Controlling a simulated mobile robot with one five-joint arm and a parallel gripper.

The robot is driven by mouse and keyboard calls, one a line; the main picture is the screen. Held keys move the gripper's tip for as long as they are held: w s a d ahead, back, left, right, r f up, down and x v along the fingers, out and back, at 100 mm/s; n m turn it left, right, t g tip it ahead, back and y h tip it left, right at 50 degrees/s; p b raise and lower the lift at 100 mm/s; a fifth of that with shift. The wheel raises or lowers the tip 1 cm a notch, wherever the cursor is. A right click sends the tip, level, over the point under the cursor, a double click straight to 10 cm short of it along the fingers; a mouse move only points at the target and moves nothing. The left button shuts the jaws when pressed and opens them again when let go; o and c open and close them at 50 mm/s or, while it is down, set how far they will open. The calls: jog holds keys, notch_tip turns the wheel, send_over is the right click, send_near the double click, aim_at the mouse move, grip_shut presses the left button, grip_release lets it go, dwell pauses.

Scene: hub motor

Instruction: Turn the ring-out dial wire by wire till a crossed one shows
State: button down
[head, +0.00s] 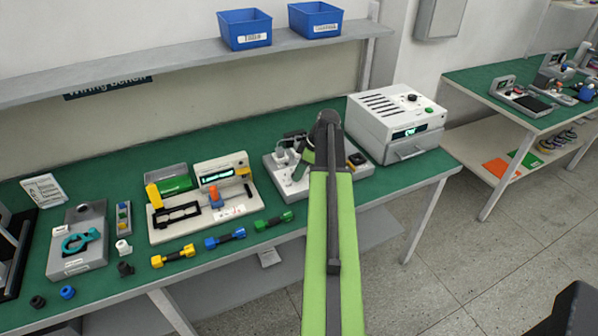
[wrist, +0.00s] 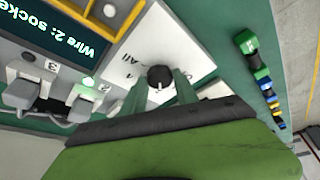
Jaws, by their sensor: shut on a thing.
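The ring-out dial (wrist: 160,77) is a small black knob with a white pointer mark on a white plate in the wrist view. My gripper (wrist: 160,88) is shut on it, with one green finger on each side. The screen (wrist: 45,30) reads "Wire 2: socke…"; the rest of the line is cut off. Near the numbered sockets a lamp (wrist: 87,82) glows green. Grey plugs (wrist: 78,108) with grey leads sit below the screen. In the head view the tester (head: 279,178) is partly hidden behind my green arm, and the dial does not show there.
A white box oven-like unit (head: 397,125) stands right of the tester. A white fixture (head: 158,234) is to the left. Green, blue and yellow connectors (head: 225,238) lie along the front of the green bench. Blue bins (head: 245,28) sit on the shelf above.

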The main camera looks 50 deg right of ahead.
jog(key=m, duration=0.1)
jog(key=m+h, duration=0.1)
jog(key=m, duration=0.1)
jog(key=shift+s+a, duration=0.15)
jog(key=shift+a, duration=0.1)
jog(key=shift+a+m+t+h, duration=0.15)
jog(key=shift+m+h, duration=0.35)
jog(key=shift+m, duration=0.7)
jog(key=shift+d+m+t+h, duration=0.15)
jog(key=shift+m+h, duration=0.35)
jog(key=shift+m, duration=0.7)
jog(key=c, duration=0.9)
grip_release()
jog(key=shift+c, duration=0.2)
